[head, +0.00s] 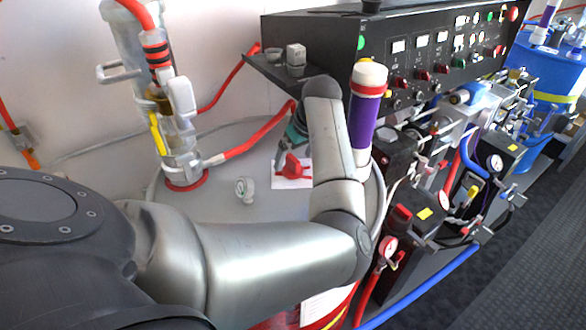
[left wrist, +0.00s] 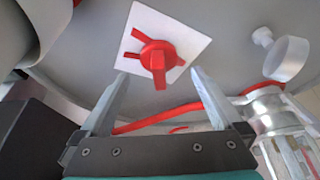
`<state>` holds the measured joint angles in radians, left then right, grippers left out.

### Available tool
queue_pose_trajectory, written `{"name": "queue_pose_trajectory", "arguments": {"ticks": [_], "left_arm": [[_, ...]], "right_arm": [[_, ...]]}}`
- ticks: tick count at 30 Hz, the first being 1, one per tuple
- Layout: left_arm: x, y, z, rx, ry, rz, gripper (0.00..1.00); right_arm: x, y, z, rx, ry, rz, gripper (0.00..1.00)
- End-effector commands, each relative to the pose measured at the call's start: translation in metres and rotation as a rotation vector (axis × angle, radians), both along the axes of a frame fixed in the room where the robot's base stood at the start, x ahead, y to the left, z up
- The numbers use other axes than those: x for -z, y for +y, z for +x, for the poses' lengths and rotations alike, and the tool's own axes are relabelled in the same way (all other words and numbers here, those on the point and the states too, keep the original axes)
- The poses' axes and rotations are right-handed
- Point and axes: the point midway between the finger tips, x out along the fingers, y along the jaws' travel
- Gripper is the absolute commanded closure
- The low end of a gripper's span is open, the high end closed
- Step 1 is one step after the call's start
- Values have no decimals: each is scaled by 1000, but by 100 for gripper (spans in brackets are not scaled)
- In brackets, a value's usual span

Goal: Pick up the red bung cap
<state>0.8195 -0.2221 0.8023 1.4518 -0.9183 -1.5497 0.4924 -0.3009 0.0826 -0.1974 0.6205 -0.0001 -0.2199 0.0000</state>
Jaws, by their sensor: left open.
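The red bung cap (head: 292,166) sits on a white square label (head: 292,182) on top of the grey drum (head: 222,150). It also shows in the left wrist view (left wrist: 158,58), with a raised grip bar on a round body. My left gripper (left wrist: 152,88) is open and empty, its two fingers pointing at the cap with the cap between and just beyond the tips. In the head view my left gripper (head: 288,152) is partly hidden behind my forearm, close to the cap. My right gripper is not in view.
A clear pump tube (head: 170,120) with a red hose stands on the drum's left side. A purple and white cylinder (head: 365,110) stands close right of my arm. A black control panel (head: 430,60) is behind.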

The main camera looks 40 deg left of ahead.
Motion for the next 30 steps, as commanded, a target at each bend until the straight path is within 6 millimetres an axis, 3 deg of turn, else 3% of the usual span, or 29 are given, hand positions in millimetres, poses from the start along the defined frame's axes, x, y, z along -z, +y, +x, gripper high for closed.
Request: {"name": "queue_pose_trajectory", "arguments": {"ticks": [6, 14, 30], "left_arm": [[26, 9, 3, 0, 1, -1, 0], [27, 10, 3, -1, 0, -1, 0], [27, 9, 3, -1, 0, -1, 61]], "right_arm": [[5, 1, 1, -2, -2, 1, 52], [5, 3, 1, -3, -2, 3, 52], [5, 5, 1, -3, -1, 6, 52]]}}
